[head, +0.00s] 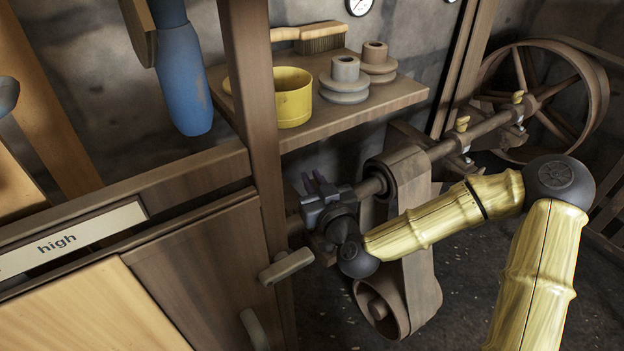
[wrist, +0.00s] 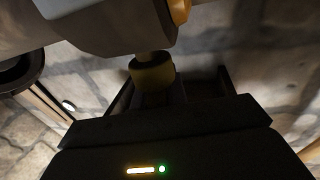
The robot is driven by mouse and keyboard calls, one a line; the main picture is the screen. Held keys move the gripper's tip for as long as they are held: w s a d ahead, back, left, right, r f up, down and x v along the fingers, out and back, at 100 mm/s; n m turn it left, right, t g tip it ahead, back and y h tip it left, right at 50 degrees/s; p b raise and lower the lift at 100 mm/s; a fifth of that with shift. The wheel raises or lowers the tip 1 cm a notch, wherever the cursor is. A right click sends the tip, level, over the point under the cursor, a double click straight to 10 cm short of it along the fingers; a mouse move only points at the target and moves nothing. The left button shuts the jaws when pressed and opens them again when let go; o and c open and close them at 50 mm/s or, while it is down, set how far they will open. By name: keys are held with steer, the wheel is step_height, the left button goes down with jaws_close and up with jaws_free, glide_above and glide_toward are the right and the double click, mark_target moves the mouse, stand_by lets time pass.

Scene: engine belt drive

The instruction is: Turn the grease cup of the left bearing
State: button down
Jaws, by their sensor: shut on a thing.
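In the head view my gripper (head: 317,186) is at the left end of the shaft (head: 440,149), where it hides the left bearing and its grease cup. In the wrist view my gripper (wrist: 176,84) has a dark finger on either side of the yellowish grease cup (wrist: 152,74) and is shut on it. The cup is joined by a short stem to a grey bearing body (wrist: 110,28) at the top of the picture. The cup's turn angle cannot be told.
Two more brass cups (head: 462,123) (head: 517,97) sit along the shaft. A belt (head: 421,270) hangs right of my gripper.

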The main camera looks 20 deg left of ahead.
steer(key=shift+w+d+m+t+h, duration=0.1)
steer(key=shift+d+m+t+h, duration=0.1)
steer(key=shift+m+t+h, duration=1)
steer(key=shift+w+d+m+t+h, duration=0.15)
steer(key=shift+m+t+h, duration=0.35)
steer(key=shift+m+h, duration=1.3)
steer(key=shift+n+h, duration=0.5)
steer(key=c, duration=1.4)
jaws_free()
steer(key=shift+n+y, duration=0.3)
steer(key=shift+y, duration=0.2)
